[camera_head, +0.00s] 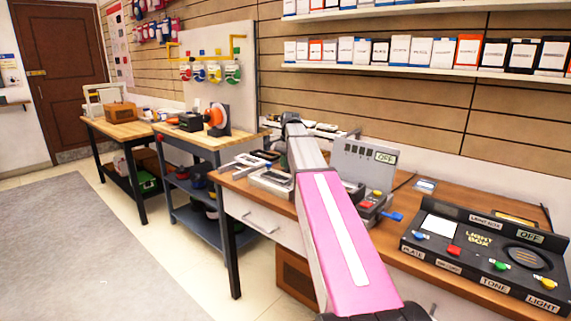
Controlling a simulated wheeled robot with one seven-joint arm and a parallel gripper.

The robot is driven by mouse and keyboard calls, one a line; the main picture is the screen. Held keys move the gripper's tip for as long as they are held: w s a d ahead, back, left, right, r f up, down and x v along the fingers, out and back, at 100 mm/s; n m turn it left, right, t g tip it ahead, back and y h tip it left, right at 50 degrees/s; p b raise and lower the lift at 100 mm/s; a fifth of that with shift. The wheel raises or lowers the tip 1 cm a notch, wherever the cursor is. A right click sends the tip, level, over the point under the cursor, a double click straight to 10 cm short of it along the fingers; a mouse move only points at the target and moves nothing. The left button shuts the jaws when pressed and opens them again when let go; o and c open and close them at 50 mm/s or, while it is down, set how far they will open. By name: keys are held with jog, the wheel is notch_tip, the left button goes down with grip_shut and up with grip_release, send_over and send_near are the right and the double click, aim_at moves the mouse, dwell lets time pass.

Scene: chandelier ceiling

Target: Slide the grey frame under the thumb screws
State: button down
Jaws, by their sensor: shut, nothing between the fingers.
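Light grey frame-like pieces (243,166) lie at the left end of the brown desk, left of my arm. One of them looks like the grey frame, but they overlap and are too small to tell apart surely. A pale block with a dark top (272,180) sits beside them, close to my arm. I cannot make out the thumb screws. My arm, pink then grey, reaches from the bottom centre up over the desk to a dark joint. My gripper is not visible; the arm covers part of the desk behind it.
A grey panel reading OFF (365,160) stands right of my arm, with a small box of coloured buttons (374,203) before it. A black light box (484,250) fills the desk's right part. Workbenches (205,140) stand to the left. The floor (150,260) at left is clear.

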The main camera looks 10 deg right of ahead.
aim_at(271, 181)
jog(key=s+a, duration=0.3)
jog(key=a, duration=0.2)
jog(key=s+a, duration=0.2)
jog(key=shift+s+a, duration=0.2)
jog(key=shift+s, duration=0.1)
jog(key=shift+f, duration=0.8)
jog(key=shift+w, duration=0.1)
jog(key=shift+w+d+f, duration=0.1)
jog(key=shift+w+d, duration=0.45)
jog(key=shift+d, duration=0.25)
jog(key=shift+w+d+f, duration=0.1)
jog(key=shift+w+d, duration=0.45)
jog(key=shift+d, duration=0.25)
jog(key=shift+r, duration=0.15)
